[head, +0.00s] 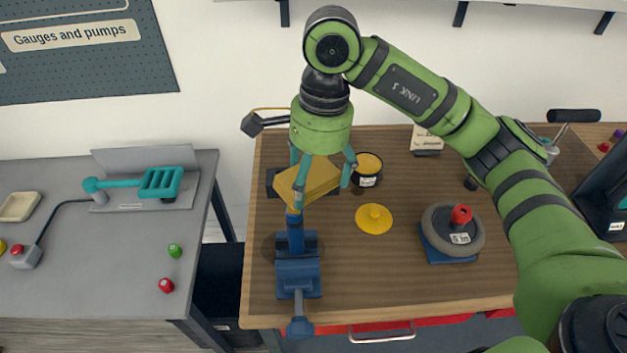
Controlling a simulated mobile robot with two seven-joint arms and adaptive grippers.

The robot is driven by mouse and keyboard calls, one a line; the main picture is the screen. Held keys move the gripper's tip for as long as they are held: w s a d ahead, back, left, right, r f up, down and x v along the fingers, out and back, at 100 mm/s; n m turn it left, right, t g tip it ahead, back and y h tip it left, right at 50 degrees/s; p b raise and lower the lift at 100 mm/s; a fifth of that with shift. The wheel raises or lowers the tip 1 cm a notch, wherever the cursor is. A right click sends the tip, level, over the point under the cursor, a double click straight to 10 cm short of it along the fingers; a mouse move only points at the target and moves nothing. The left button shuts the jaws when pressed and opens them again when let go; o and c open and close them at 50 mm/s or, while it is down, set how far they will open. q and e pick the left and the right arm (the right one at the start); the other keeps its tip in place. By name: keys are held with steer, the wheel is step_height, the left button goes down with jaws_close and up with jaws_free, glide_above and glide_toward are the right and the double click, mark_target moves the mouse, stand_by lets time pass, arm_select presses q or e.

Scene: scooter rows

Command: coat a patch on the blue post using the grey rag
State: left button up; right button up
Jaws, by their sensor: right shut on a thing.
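My right gripper (322,170) comes down from above and is shut on a folded yellow cloth-like pad (307,183). I see no grey rag; the held pad looks yellow. The blue post (295,235) stands upright in a blue vise (298,276) at the front left of the wooden table. The pad is right at the post's upper end; I cannot tell whether they touch. The pad and a finger hide part of the post's top. An open can of yellow paint (369,165) stands behind, right of the gripper. My left gripper is not in view.
A grey table (110,270) stands left, across a gap. The table's front middle is clear.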

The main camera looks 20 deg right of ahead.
steer(key=shift+r+p, duration=0.35)
steer(key=shift+r, duration=0.6)
steer(key=shift+d+r+p, duration=0.15)
steer(key=shift+r+p, duration=0.25)
steer(key=shift+r, duration=0.65)
